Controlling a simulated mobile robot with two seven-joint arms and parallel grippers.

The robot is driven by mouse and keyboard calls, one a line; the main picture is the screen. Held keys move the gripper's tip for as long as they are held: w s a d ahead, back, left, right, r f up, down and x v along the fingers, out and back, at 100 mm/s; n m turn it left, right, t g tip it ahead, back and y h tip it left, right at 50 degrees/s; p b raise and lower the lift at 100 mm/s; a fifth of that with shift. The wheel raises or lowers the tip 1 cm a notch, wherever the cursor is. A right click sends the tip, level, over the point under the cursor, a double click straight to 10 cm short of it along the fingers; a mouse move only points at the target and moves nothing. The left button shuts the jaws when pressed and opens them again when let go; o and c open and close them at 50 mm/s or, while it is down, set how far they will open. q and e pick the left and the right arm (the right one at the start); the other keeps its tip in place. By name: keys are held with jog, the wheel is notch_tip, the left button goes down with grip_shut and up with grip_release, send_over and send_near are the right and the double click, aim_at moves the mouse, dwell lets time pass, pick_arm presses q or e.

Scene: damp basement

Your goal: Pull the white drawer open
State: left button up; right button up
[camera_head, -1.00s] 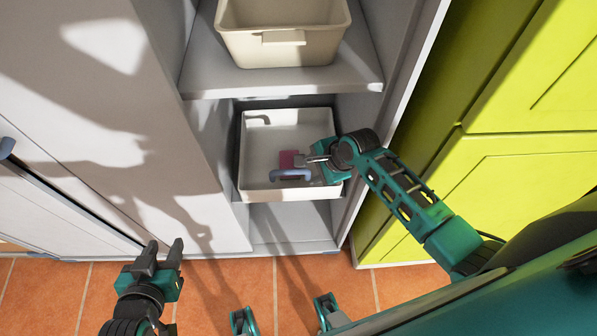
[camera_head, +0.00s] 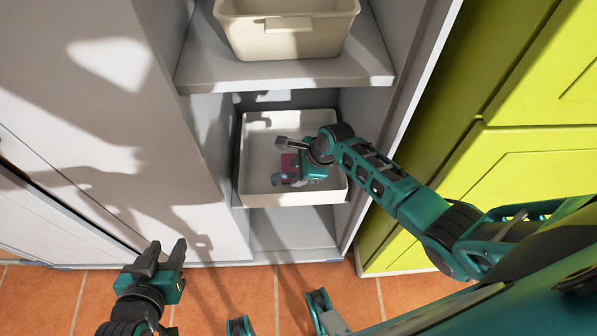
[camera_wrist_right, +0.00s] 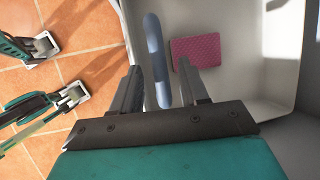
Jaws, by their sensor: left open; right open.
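The white drawer (camera_head: 254,196) is a shallow open-topped tray in the lower bay of the grey cabinet. A pink block (camera_wrist_right: 196,52) lies inside the drawer. My right gripper (camera_head: 288,161) is over the drawer, open. In the wrist view its fingers (camera_wrist_right: 160,90) stand on either side of the bar's line; I cannot tell whether they touch it. My left gripper (camera_head: 166,253) is open and empty above the floor, in front of the cabinet.
A beige bin (camera_head: 290,35) stands on the shelf (camera_head: 285,76) above the drawer. A grey cabinet side wall is close on the right, with yellow-green cabinets (camera_head: 520,160) beyond. Tiled floor (camera_head: 225,290) lies in front.

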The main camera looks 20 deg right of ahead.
grip_shut()
dwell(0.4)
